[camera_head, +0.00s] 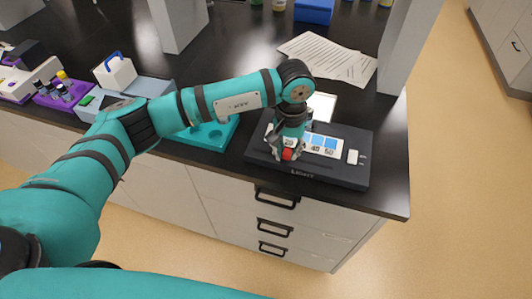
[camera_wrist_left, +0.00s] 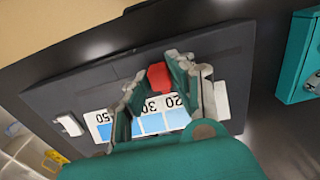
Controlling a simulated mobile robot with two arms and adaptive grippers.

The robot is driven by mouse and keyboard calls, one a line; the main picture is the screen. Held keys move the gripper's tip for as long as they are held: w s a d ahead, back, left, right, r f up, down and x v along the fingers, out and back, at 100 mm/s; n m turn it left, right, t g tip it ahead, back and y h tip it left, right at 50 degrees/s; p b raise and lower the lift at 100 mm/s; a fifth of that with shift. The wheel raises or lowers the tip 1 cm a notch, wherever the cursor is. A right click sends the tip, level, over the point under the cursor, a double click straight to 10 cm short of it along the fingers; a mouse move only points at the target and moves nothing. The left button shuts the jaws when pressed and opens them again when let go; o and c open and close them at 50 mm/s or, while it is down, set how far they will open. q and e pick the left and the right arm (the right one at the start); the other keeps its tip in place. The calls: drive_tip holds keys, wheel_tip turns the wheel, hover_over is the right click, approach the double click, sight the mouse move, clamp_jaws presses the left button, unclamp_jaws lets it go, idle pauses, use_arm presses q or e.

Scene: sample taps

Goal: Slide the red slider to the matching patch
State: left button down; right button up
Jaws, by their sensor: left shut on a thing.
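The red slider (camera_head: 287,154) is at the front of a dark device (camera_head: 340,176) near the counter's front edge. My left gripper (camera_head: 288,152) points down and is shut on the slider. In the left wrist view the red slider (camera_wrist_left: 158,77) sits between the two fingers of the left gripper (camera_wrist_left: 160,78). A white strip with blue patches (camera_head: 331,142) lies behind the slider; 20, 40 and 50 are readable. In the left wrist view the slider is near the 20 and 30 marks. The fingers hide part of the strip. My right gripper is not in view.
A bright white panel (camera_head: 321,107) stands behind the strip. A white switch (camera_head: 352,157) is at the device's right. A teal holder (camera_head: 208,134) is left of it. Printed sheets (camera_head: 330,58) lie behind. A grey pillar (camera_head: 408,45) rises at the back right.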

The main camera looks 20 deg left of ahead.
sight(298, 160)
use_arm(q)
drive_tip(key=d+b, duration=0.1)
drive_tip(key=d, duration=0.2)
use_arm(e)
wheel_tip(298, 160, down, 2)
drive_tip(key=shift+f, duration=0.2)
use_arm(q)
drive_tip(key=c, duration=1.2)
unclamp_jaws()
drive_tip(key=shift+o, duration=0.2)
drive_tip(key=shift+r, duration=0.1)
wheel_tip(298, 160, up, 12)
drive_tip(key=shift+s, duration=0.1)
